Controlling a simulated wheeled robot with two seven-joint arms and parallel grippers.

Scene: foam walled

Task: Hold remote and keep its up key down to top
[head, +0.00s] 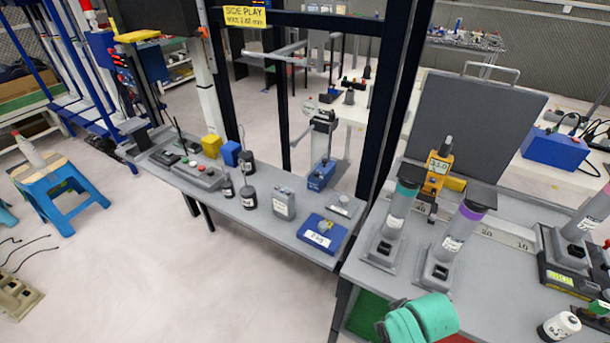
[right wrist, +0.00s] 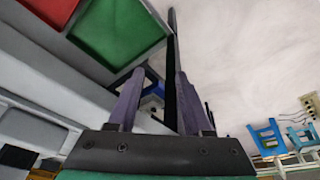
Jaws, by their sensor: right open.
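A small black device (head: 165,158) with a thin upright rod beside it lies at the far left end of the grey bench; it may be the remote, but I cannot tell, and no up key can be made out. Beside it is a grey box with coloured buttons (head: 197,173). My right gripper (right wrist: 154,85) is open in the right wrist view, with nothing between its two fingers. In the head view only a teal part of my arm shows at the bottom, near the right table's front edge. My left gripper is not in view.
A dark frame with a yellow sign (head: 245,17) stands behind the bench (head: 262,225). A blue stool (head: 62,196) stands left. The floor in front of the bench is clear.

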